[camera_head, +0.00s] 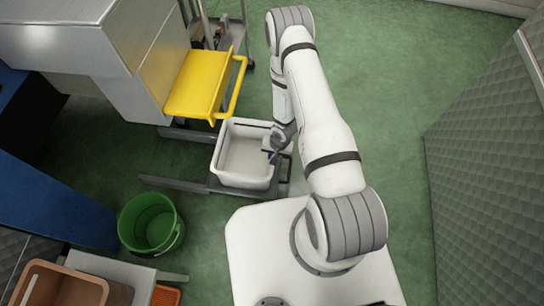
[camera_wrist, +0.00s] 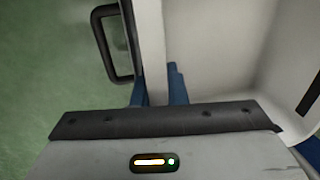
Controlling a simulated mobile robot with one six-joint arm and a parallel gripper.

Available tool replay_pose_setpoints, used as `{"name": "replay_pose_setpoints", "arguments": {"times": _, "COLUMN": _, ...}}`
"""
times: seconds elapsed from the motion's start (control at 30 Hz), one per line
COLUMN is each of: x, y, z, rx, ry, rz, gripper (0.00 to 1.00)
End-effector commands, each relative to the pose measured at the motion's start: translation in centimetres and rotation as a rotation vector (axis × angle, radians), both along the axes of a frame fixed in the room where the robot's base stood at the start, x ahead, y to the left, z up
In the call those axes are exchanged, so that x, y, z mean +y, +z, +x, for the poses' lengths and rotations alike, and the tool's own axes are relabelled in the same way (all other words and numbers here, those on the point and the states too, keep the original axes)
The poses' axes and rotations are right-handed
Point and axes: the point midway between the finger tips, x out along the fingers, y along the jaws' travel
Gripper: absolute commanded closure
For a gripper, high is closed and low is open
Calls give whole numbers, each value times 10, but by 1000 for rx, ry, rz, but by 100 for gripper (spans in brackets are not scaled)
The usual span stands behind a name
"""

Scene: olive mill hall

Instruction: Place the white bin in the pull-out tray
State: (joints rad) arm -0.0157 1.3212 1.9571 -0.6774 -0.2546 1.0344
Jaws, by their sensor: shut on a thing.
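The white bin (camera_head: 241,181) is upright, open and empty, near the middle of the head view. My gripper (camera_head: 273,154) is shut on its right wall. In the wrist view the blue fingertips (camera_wrist: 158,92) lie on either side of the white bin wall (camera_wrist: 151,45), with the bin's inside to the right. The dark pull-out tray (camera_head: 202,186) shows under and beside the bin, its black handle (camera_wrist: 109,45) close by the gripper. The bin hides most of the tray. I cannot tell if the bin rests on it or hovers just above.
A yellow chute-like part (camera_head: 197,84) with a handle juts out of the grey machine (camera_head: 140,55) above and left of the bin. A green bucket (camera_head: 150,223) and a brown crate (camera_head: 60,285) are at lower left. Green floor is clear at upper right; a grey panel stands right.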

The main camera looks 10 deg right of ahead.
Motion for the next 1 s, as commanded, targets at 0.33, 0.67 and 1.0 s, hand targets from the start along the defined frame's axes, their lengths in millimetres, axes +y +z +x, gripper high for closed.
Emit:
{"name": "replay_pose_setpoints", "arguments": {"times": 0.33, "x": 0, "y": -4, "z": 1, "rx": -2, "ry": 1, "rz": 0, "gripper": 100}}
{"name": "replay_pose_setpoints", "arguments": {"times": 0.67, "x": 1, "y": -3, "z": 0, "rx": -1, "ry": 2, "rz": 0, "gripper": 66}}
{"name": "replay_pose_setpoints", "arguments": {"times": 1.0, "x": 0, "y": 11, "z": 0, "rx": -1, "ry": 2, "rz": 0, "gripper": 66}}
